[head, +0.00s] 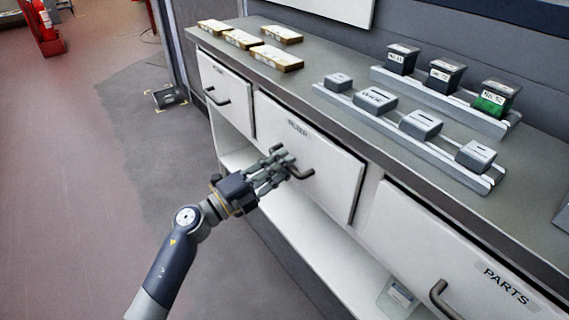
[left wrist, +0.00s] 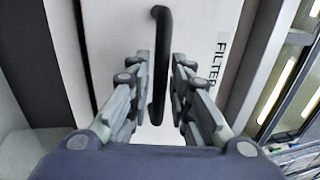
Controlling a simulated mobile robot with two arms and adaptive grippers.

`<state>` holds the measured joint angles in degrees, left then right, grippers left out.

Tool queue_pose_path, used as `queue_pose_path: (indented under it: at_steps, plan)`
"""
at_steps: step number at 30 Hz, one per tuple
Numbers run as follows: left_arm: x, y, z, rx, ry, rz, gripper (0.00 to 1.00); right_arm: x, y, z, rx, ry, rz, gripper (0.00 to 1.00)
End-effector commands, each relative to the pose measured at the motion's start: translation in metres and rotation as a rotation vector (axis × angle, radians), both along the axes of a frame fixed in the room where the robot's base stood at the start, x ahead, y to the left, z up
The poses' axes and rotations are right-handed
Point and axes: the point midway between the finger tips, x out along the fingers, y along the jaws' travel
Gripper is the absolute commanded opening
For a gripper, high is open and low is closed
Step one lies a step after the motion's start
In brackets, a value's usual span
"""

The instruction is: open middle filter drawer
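The middle filter drawer (head: 325,190) has a white front labelled FILTER and sits between two other drawers under the grey counter. Its front looks level with the others, so it appears shut. Its dark bar handle (head: 302,174) also shows upright in the left wrist view (left wrist: 161,40). My left gripper (head: 287,162) is at this handle. In the left wrist view its two fingers (left wrist: 161,62) stand on either side of the bar, with small gaps visible, so it is open around the handle. My right gripper is not in view.
A left drawer (head: 237,96) and a right PARTS drawer (head: 440,250) flank it. An open white shelf (head: 325,255) runs below. On the counter (head: 300,93) are small boxes (head: 276,58) and racks holding grey and dark blocks.

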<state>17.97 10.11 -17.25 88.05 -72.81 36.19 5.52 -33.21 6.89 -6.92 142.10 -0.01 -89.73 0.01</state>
Motion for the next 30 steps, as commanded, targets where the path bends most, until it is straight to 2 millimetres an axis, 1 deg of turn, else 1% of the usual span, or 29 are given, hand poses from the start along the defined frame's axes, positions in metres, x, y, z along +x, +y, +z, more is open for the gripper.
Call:
queue_pose_path:
  at_steps: [1,4,12,13,15,25,27,30]
  plan:
    - [0.003,-0.004,0.001,-0.002,-0.001,0.000,0.20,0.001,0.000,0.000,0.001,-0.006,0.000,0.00]
    - [0.006,-0.007,0.002,0.001,0.001,0.000,0.20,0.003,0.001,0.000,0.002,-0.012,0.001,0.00]
    - [0.006,-0.008,0.002,0.001,0.001,0.000,0.20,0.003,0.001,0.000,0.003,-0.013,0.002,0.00]
    - [0.006,-0.008,0.002,0.001,0.001,0.000,0.15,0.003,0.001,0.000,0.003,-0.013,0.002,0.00]
    - [0.006,-0.008,0.002,0.001,0.001,0.000,0.00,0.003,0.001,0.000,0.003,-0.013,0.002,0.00]
    - [0.003,-0.005,0.002,0.002,0.000,0.000,0.00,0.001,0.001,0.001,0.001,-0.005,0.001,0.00]
    - [0.000,0.000,0.003,0.002,0.000,0.000,0.00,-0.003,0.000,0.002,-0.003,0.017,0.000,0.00]
    - [-0.008,0.011,0.002,0.005,0.001,0.000,0.00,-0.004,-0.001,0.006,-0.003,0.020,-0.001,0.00]
